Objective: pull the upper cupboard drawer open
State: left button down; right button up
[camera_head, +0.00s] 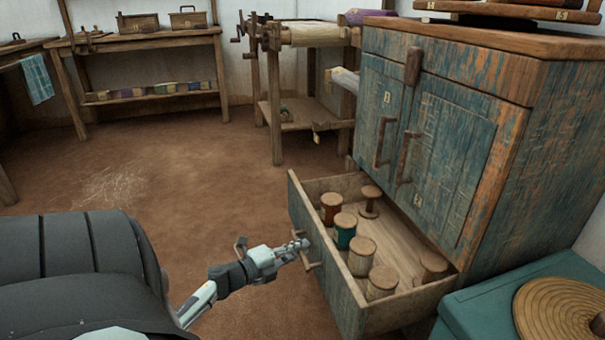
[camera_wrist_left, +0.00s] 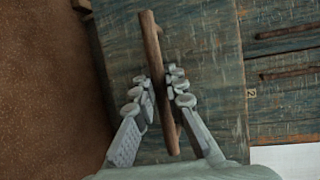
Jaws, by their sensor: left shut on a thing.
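The blue-green worn cupboard (camera_head: 455,150) stands at the right. A drawer (camera_head: 330,275) below its two doors stands well out, with its inside showing. Whether another drawer lies lower is hidden. My left gripper (camera_head: 303,246) is at the drawer's front, shut on its wooden bar handle (camera_head: 312,265). In the left wrist view the handle (camera_wrist_left: 149,50) runs between the fingers of the gripper (camera_wrist_left: 158,90), with the worn drawer front behind it. My right gripper is not in view.
Several wooden spools, among them a red one (camera_head: 331,208) and a green one (camera_head: 345,230), stand in the drawer. A teal box (camera_head: 470,305) with a coiled disc (camera_head: 560,310) is at lower right. A loom frame (camera_head: 275,95) stands behind. The brown floor (camera_head: 180,190) left of the drawer is clear.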

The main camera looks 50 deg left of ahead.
pick_arm(q)
jog(key=c, duration=1.8)
grip_release()
jog(key=shift+c, duration=0.2)
jog(key=s+r, duration=0.2)
jog(key=s, duration=0.9)
jog(key=shift+s, duration=0.4)
